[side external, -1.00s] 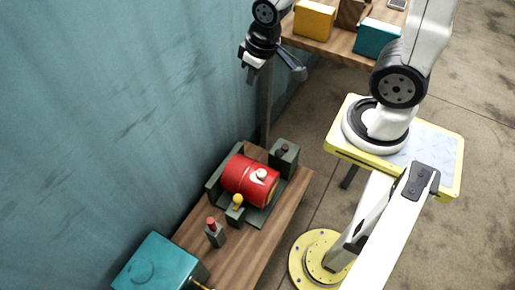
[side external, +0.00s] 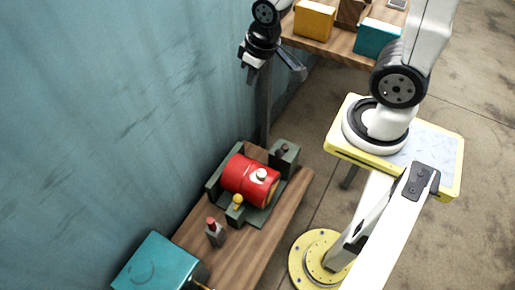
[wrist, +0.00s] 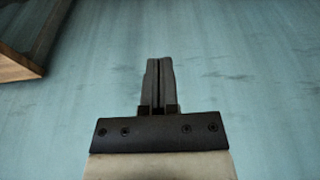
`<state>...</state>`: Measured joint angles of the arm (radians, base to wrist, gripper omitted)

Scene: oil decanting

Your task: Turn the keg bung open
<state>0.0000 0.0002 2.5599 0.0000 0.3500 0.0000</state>
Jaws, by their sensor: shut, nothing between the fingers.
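A red keg (side external: 243,179) lies on its side in a dark green cradle (side external: 213,188) on the wooden bench in the side view. A pale knob (side external: 261,174), which looks like the bung, sits on the keg's upper side near its right end. I cannot tell how far it is turned. My gripper (side external: 250,79) hangs well above and behind the keg, near the teal wall, apart from everything. In the wrist view its two dark fingers (wrist: 158,64) are pressed together with nothing between them. The keg does not show in the wrist view.
A small post with a red top (side external: 211,224), a yellow knob (side external: 237,199) and a dark green block (side external: 284,160) stand around the keg. A teal box (side external: 155,265) is at the front left. The teal wall (side external: 110,110) rises close behind the bench (side external: 245,250).

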